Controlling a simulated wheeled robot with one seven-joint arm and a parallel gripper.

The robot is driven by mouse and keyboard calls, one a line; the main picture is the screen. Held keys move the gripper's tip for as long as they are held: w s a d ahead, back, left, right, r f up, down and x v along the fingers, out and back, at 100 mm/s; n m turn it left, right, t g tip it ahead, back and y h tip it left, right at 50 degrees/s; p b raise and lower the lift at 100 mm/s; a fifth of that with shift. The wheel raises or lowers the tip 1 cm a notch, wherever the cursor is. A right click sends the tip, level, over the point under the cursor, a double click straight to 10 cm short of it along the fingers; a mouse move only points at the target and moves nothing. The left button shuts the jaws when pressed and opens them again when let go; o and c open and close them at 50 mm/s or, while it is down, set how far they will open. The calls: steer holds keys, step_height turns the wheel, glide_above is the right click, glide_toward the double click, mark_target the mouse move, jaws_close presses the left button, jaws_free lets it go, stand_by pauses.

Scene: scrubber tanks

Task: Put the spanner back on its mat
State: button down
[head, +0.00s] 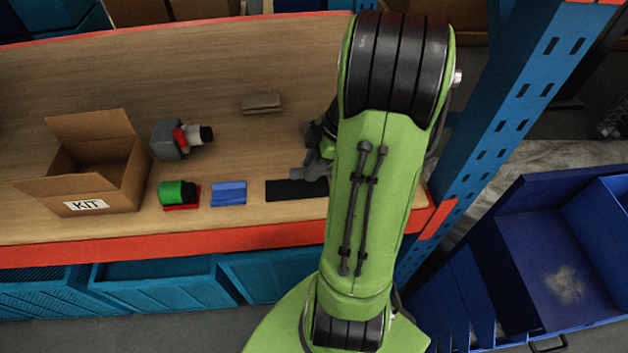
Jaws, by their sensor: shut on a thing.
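A flat black mat (290,190) lies near the front edge of the wooden bench, partly behind my arm, and its visible part is bare. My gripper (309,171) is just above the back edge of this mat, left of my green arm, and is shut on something. My arm partly hides it. I cannot make out the spanner's outline; no spanner shows loose on the bench. I cannot tell whether the held thing touches the mat.
An open cardboard box marked KIT (112,182) stands at left. A grey and red tool (172,140), a green item (175,192) on a red mat, a blue piece (229,193) and a small brown block (262,102) are on the bench. A blue upright (520,110) stands right.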

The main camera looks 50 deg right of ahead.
step_height(320, 180, down, 4)
steer(key=shift+f+b, duration=0.1)
steer(key=shift+b, duration=0.25)
steer(key=shift+f, duration=0.15)
steer(key=c, duration=0.9)
jaws_free()
